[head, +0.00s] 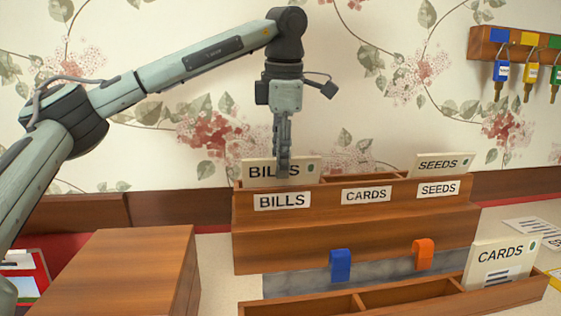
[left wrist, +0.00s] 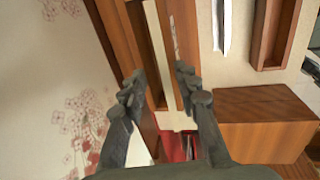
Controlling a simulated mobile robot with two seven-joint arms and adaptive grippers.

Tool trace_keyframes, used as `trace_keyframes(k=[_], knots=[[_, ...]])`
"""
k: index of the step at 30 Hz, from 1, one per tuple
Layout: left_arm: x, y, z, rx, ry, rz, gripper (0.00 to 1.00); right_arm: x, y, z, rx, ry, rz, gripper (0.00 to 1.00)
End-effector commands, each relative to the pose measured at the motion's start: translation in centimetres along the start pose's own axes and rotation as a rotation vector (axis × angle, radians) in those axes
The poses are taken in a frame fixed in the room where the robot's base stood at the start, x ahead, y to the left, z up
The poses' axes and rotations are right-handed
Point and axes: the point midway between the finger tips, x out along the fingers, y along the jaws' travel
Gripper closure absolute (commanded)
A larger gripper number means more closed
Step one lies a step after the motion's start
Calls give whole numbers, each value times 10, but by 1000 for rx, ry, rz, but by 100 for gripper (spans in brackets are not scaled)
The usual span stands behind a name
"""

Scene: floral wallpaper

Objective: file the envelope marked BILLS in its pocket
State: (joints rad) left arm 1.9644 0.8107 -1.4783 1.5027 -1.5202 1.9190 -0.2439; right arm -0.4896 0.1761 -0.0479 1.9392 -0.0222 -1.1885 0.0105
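The cream envelope marked BILLS (head: 255,171) stands upright in the left pocket of the wooden sorter (head: 330,240), above the BILLS label (head: 282,201). Its lower part is hidden by the pocket's front wall. My left gripper (head: 283,172) points down at the envelope's top edge and covers part of its lettering. In the left wrist view, the fingers (left wrist: 160,78) are spread on either side of the thin envelope edge (left wrist: 158,48), with gaps showing, so the gripper is open. My right gripper is not in view.
An envelope marked SEEDS (head: 440,164) stands in the right pocket; the CARDS pocket looks empty. An envelope marked CARDS (head: 499,265) stands in the low front tray (head: 400,293). A blue clip (head: 340,266), an orange clip (head: 423,254), a wooden block (head: 130,265) and a key rack (head: 515,45) are nearby.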

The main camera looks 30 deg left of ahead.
Motion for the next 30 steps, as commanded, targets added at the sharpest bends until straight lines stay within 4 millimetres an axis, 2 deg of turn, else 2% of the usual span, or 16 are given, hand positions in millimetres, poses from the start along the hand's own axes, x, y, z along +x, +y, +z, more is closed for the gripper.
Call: trace_keyframes(k=[9,15,21,30], knots=[[-66,1,0,-1,-3,6,69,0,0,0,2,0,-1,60],[-99,0,0,0,-1,4,69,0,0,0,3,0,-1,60],[-112,0,0,-1,0,1,69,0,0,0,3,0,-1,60],[-113,0,0,0,0,0,69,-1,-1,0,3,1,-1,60]])
